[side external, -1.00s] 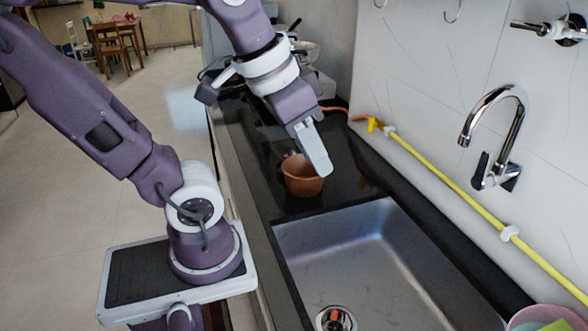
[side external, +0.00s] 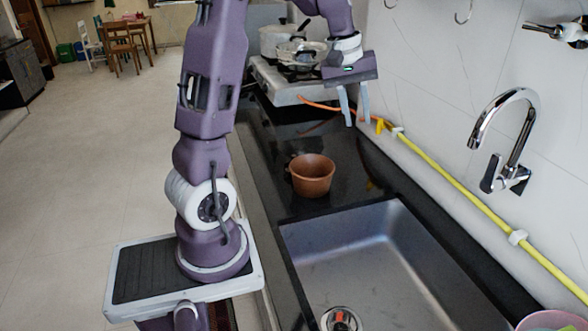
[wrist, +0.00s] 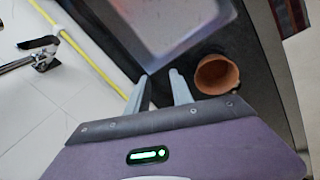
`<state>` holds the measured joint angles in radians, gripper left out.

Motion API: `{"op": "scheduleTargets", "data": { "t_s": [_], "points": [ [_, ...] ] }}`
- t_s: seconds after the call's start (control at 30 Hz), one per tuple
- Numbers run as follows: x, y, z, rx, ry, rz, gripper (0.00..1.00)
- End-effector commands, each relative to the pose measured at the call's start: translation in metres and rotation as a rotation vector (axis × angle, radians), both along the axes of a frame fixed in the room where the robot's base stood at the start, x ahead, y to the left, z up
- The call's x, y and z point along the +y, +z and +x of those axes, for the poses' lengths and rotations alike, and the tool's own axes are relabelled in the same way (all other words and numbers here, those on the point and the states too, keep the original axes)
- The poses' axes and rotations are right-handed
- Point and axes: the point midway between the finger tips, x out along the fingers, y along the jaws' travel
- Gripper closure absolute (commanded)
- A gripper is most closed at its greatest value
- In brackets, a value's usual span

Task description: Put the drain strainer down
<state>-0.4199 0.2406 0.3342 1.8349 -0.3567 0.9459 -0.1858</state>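A round metal drain fitting (side external: 341,319) shows at the bottom edge of the side view, on the sink floor. Something reddish lies inside its ring; I cannot tell whether this is a separate strainer. My gripper (side external: 356,122) is raised above the back of the counter, far from the drain. Its two fingers point down and are apart, with nothing between them. The same fingers show in the wrist view (wrist: 159,75), also apart and empty. A brown clay pot (side external: 312,178) stands upright on the black counter behind the sink; it also shows in the wrist view (wrist: 217,75).
The metal sink (side external: 375,255) is otherwise empty. A chrome faucet (side external: 508,130) and a yellow hose (side external: 450,182) are on the right wall. A stove with pots (side external: 290,85) is at the back. A pink bowl (side external: 550,320) is at the lower right corner.

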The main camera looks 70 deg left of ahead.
Motion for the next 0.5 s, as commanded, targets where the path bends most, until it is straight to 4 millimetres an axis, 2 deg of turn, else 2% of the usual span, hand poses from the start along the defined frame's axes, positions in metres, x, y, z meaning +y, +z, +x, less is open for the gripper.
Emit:
{"op": "scheduleTargets", "data": {
  "t_s": [0.03,0.07,0.1,0.2,0.3,0.33,0.4,0.5],
  "points": [
    [0.049,-0.031,0.006,0.049,0.136,-0.023,0.72],
    [0.079,-0.049,0.008,0.073,0.216,-0.032,0.72],
    [0.117,-0.076,0.005,0.105,0.318,-0.041,0.72],
    [0.194,-0.142,-0.017,0.177,0.524,-0.048,0.72],
    [0.239,-0.193,-0.043,0.231,0.646,-0.048,0.72],
    [0.247,-0.203,-0.049,0.242,0.669,-0.049,0.72],
    [0.258,-0.219,-0.058,0.258,0.701,-0.047,0.72],
    [0.264,-0.232,-0.063,0.266,0.718,-0.048,0.72]
  ]
}}
